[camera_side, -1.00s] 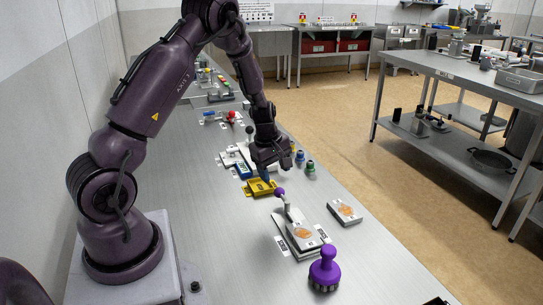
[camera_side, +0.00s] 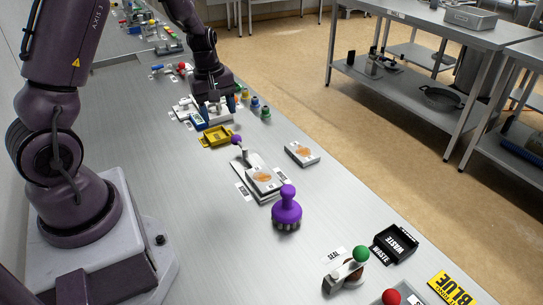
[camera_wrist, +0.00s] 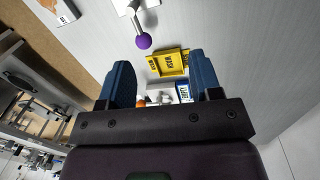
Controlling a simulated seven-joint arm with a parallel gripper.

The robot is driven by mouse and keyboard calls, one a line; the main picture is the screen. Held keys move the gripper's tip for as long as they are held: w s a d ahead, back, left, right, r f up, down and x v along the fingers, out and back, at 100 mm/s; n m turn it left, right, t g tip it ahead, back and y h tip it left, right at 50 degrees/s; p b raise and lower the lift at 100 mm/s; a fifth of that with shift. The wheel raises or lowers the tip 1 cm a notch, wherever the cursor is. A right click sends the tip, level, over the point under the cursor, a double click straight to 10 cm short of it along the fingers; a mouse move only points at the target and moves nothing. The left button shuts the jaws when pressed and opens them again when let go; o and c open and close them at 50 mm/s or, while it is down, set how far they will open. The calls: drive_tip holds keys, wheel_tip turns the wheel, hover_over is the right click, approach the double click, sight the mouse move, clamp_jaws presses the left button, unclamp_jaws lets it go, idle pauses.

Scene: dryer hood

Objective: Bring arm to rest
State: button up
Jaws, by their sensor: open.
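My gripper (camera_side: 215,100) hangs over the long steel bench, beyond the yellow tray (camera_side: 216,137). In the wrist view, its two blue fingers stand wide apart (camera_wrist: 162,75) with nothing held between them. The yellow tray shows past the fingertips (camera_wrist: 170,64). A white device (camera_side: 187,108) and a blue labelled block (camera_side: 198,121) lie close beside or under the gripper; part of them is hidden. I cannot tell the exact height of the fingers above these things.
A purple-knobbed lever (camera_side: 237,140), a labelled box (camera_side: 264,180), a flat box (camera_side: 302,153) and a purple brush (camera_side: 287,208) stand nearer on the bench. Small coloured-top bottles (camera_side: 254,106) are right of the gripper. A black waste bin (camera_side: 395,243) sits front right.

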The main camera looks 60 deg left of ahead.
drive_tip(key=s+d+r+m+t, duration=0.2)
drive_tip(key=s+d+r+m, duration=0.4)
drive_tip(key=d+r+m, duration=0.2)
drive_tip(key=s+d+r+m+t, duration=0.2)
drive_tip(key=s+d+r+m, duration=0.4)
drive_tip(key=d+r, duration=0.6)
drive_tip(key=m, duration=0.2)
drive_tip(key=shift+s+d+m+t+y, duration=0.15)
drive_tip(key=shift+s+m+t+y, duration=0.15)
drive_tip(key=shift+m, duration=0.1)
